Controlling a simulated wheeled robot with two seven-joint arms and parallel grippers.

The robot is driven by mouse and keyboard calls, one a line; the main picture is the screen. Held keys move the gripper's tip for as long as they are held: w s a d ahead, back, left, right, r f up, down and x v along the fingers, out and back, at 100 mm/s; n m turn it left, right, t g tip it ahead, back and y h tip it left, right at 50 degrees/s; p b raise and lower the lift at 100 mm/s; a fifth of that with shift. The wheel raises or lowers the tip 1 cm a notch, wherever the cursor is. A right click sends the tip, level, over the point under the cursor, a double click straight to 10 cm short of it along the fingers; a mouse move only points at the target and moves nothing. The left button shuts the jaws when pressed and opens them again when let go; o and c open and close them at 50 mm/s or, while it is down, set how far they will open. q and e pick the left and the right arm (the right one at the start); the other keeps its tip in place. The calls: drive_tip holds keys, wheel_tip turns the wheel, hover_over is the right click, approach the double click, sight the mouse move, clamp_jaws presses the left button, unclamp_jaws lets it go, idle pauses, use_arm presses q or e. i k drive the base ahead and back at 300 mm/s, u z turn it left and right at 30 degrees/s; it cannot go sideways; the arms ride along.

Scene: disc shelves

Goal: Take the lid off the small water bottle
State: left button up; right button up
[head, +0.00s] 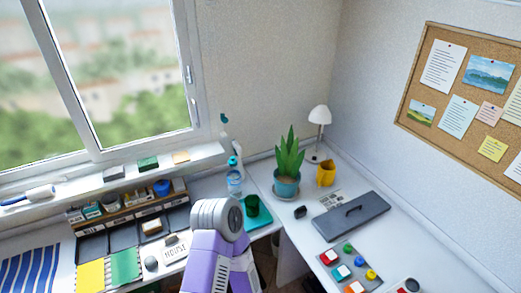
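The small water bottle (235,183) stands upright at the back of the desk, in the corner right of the window. It is clear with a bluish body, and its teal top (232,161) appears to be on it. One of my arms, purple with a grey round joint, rises from the bottom middle, in front of and below the bottle. No gripper fingers show in the head view, and nothing is seen touching the bottle.
A potted plant (287,187) stands right of the bottle. A green cup (252,205) stands on a green mat in front of it. A yellow mug (326,173), a white lamp (319,116) and a dark flat case (351,216) are further right. A labelled organiser (120,214) is at left.

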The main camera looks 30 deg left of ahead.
sight(232, 162)
drive_tip(key=u, duration=0.45)
drive_tip(key=i, duration=1.05)
drive_tip(key=u, duration=0.9)
